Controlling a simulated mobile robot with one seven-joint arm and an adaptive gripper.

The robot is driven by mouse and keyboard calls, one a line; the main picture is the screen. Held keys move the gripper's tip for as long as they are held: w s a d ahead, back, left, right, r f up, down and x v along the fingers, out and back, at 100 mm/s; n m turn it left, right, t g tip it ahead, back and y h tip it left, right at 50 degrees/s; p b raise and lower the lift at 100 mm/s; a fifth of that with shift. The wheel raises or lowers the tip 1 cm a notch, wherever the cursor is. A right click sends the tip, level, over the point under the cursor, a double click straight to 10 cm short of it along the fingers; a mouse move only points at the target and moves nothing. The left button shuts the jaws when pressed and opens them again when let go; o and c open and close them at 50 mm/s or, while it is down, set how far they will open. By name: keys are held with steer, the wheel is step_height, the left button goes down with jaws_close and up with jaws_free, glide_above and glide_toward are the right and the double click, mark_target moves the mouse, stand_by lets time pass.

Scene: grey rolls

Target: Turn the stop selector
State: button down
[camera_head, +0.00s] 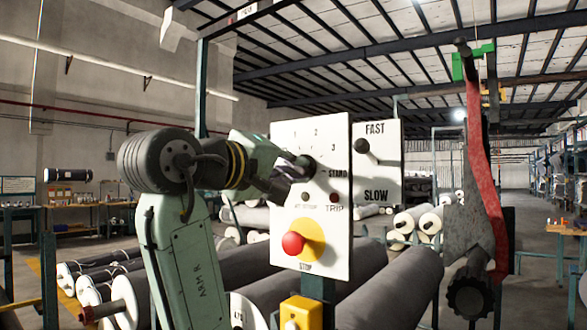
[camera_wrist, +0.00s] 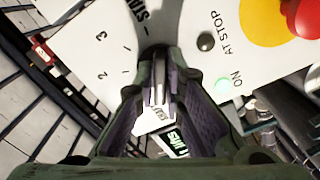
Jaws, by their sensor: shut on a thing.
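The stop selector is a dark knob (camera_head: 305,168) on a white control panel (camera_head: 285,140) with the marks 1, 2, 3 and a label that looks like STAND. My gripper (camera_head: 291,174) reaches it from the left and is shut on the knob. In the wrist view my gripper's fingers (camera_wrist: 158,75) close around the dark knob (camera_wrist: 154,52) against the white panel (camera_wrist: 90,30). The fingers hide most of the knob, so its pointer direction cannot be told.
Below the selector is a red stop button (camera_head: 292,243) on a yellow disc. A FAST/SLOW panel with a black knob (camera_head: 362,146) stands to the right. A red lever (camera_head: 480,160) is farther right. Grey rolls (camera_head: 395,285) lie below and behind the panel.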

steer(key=c, duration=2)
jaws_free()
steer(key=shift+o, duration=0.2)
steer(key=v, duration=1.2)
